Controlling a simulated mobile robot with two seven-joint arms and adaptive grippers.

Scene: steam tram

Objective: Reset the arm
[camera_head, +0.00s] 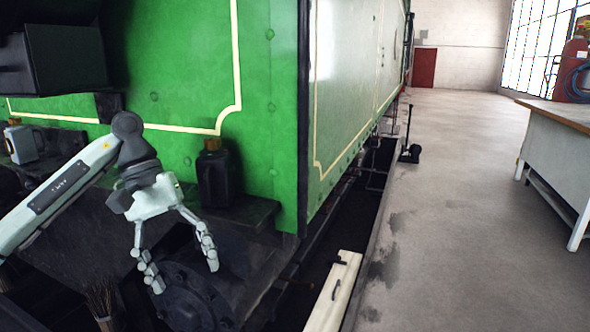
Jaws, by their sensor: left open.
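My left arm (62,192) comes in from the left, in front of the green steam tram (200,70). My left gripper (184,277) is open and empty, with its fingers spread and pointing down. It shows in front of a dark round fitting (190,298) low on the tram; I cannot tell whether it touches it. A dark bottle (214,175) with a brownish cap stands on a dark ledge just right of the gripper's wrist. My right gripper is not in view.
A pale beam (335,292) with a handle lies by the dark pit along the tram. A brush (102,300) is at lower left. A workbench (560,145) with a red container (573,68) stands at right. The floor between is open, except for a dark upright tool (409,150).

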